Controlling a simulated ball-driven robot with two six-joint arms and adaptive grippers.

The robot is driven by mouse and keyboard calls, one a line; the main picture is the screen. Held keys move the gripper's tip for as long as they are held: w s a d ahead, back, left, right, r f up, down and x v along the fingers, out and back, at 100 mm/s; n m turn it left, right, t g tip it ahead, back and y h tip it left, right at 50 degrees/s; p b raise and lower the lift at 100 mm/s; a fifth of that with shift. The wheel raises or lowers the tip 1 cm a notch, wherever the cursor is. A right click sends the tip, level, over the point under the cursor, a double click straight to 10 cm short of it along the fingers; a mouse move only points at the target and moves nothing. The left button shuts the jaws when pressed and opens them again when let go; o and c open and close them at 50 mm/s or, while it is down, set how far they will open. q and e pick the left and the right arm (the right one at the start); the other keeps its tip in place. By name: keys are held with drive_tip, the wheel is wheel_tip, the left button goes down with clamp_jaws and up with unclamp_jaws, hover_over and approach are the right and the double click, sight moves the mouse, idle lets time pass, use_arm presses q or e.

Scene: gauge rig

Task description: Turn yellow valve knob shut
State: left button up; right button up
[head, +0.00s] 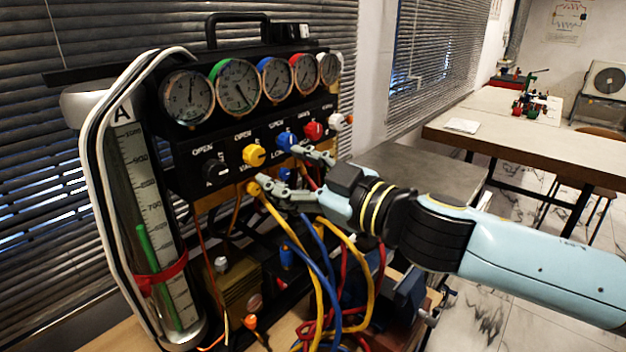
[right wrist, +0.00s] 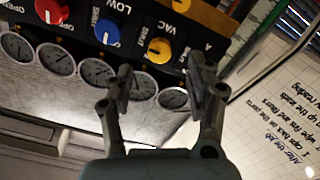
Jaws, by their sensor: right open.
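The yellow valve knob (head: 254,155) is on the black panel front, between the black knob (head: 215,169) and the blue knob (head: 287,140). My right gripper (head: 276,167) is open in front of the panel, its fingers pointing toward the yellow knob. One finger is near the blue knob, the other lower, near a yellow hose fitting. In the right wrist view the yellow knob (right wrist: 159,50) appears between and beyond the open fingertips (right wrist: 160,76). Nothing is held, and I cannot tell whether a finger touches anything. My left gripper is not in view.
Red (head: 313,130) and white (head: 337,121) knobs sit right of the blue one. Several gauges (head: 238,83) are above. Yellow, blue and red hoses (head: 318,265) hang below the panel. A glass column (head: 150,205) with white tubes stands at left.

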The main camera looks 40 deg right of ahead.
drive_tip(key=shift+s+d, duration=0.2)
drive_tip(key=shift+s, duration=1.95)
